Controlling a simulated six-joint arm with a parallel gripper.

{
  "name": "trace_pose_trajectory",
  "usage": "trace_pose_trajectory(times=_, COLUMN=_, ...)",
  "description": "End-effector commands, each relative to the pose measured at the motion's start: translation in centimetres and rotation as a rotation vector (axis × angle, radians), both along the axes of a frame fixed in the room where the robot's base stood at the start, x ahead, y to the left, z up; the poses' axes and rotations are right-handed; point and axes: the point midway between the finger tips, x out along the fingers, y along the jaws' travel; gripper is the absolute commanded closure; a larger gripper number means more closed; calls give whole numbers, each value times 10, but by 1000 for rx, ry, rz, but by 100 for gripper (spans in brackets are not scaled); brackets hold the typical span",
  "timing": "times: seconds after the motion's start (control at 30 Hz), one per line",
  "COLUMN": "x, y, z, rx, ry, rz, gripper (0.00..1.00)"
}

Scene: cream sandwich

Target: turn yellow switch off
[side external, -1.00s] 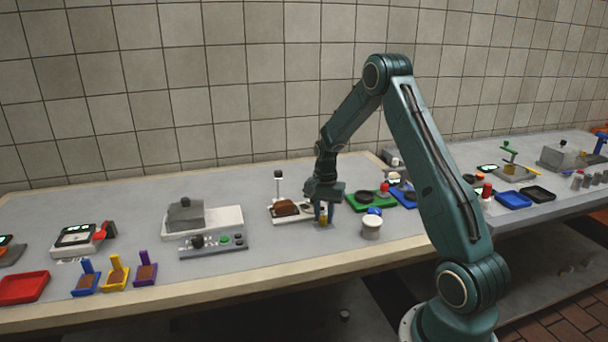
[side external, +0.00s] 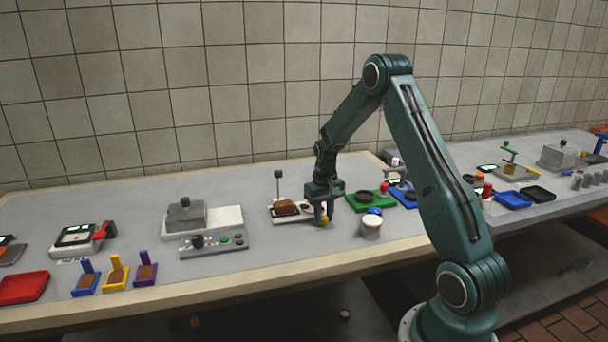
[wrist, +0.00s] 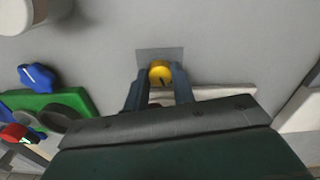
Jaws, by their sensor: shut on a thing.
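The yellow switch (wrist: 160,72) is a round knob with a dark mark on its face, on a small grey plate (wrist: 147,56) in the wrist view. In the side view the yellow switch (side external: 324,221) shows just below my fingers, at the front of the white station. My gripper (wrist: 157,82) points down over it, with one finger on each side, and is shut on the knob. The side view also shows my gripper (side external: 322,212). The knob's lower part is hidden between the fingers.
A white station (side external: 284,217) with a brown block and an upright lever stands left of my gripper. A white pot (side external: 371,227), a blue knob (wrist: 37,77) and a green board (wrist: 62,104) are close by to the right in the side view.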

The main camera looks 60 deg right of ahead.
Motion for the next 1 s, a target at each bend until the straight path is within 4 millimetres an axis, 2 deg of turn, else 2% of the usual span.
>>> trace_pose_trajectory(times=0.3, x=0, y=0, z=1, rx=-1, ry=-2, rz=143, gripper=98)
trace_pose_trajectory(times=0.8, x=1, y=0, z=1, rx=-1, ry=-2, rz=167, gripper=98)
trace_pose_trajectory(times=0.83, x=1, y=0, z=1, rx=-1, ry=-2, rz=167, gripper=69)
trace_pose_trajectory(times=0.9, x=1, y=0, z=1, rx=-1, ry=-2, rz=167, gripper=55)
trace_pose_trajectory(times=1.0, x=0, y=0, z=1, rx=-1, ry=-2, rz=166, gripper=53)
